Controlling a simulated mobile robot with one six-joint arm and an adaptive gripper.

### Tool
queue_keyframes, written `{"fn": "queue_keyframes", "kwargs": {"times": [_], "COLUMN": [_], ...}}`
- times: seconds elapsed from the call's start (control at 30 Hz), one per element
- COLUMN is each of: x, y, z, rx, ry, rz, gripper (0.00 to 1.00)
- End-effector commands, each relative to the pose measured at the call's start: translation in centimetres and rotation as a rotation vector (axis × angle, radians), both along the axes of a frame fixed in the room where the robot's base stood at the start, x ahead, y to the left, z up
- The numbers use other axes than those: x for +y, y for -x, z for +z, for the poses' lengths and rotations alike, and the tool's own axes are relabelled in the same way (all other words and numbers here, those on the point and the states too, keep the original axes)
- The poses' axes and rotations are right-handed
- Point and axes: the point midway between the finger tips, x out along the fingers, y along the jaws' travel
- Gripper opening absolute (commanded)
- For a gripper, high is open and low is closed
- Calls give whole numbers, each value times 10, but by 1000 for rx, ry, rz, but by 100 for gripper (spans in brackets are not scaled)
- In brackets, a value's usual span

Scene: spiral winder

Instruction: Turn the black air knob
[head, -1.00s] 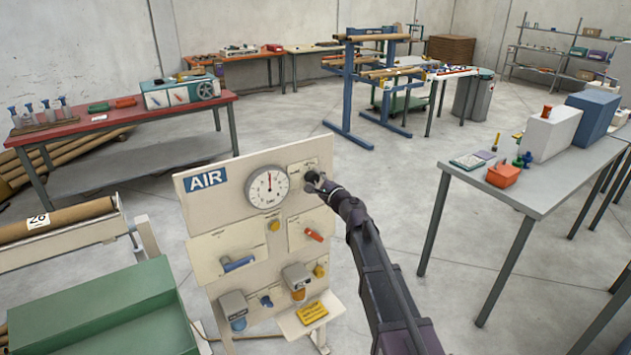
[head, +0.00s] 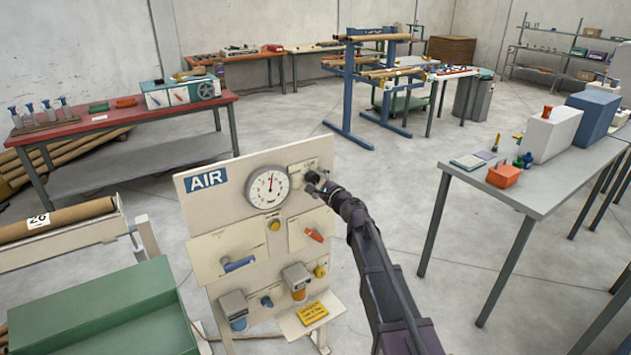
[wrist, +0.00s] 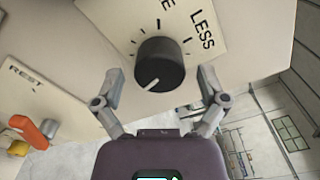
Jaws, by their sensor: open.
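The black air knob (wrist: 160,65) sits on a cream plate marked "LESS" in the wrist view, with tick marks around it and a white pointer line towards the lower left. My gripper (wrist: 164,82) is open, with one finger on each side of the knob; I cannot tell whether either finger touches it.
A round gauge (head: 268,188) is just left of my gripper. Below are an orange-red lever (head: 314,235), a blue handle (head: 238,263) and a yellow button (head: 275,225). A grey table (head: 540,190) stands to the right, with clear floor between.

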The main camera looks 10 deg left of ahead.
Motion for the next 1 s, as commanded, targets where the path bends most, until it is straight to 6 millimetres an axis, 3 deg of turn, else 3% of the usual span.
{"fn": "queue_keyframes", "kwargs": {"times": [0.27, 0.7, 1.0], "x": [-20, -68, -82], "y": [21, 69, 82], "z": [0, 0, 0], "rx": [0, 0, 0], "ry": [0, 0, 0], "rz": [-1, 0, 0], "gripper": [92, 92, 92]}}
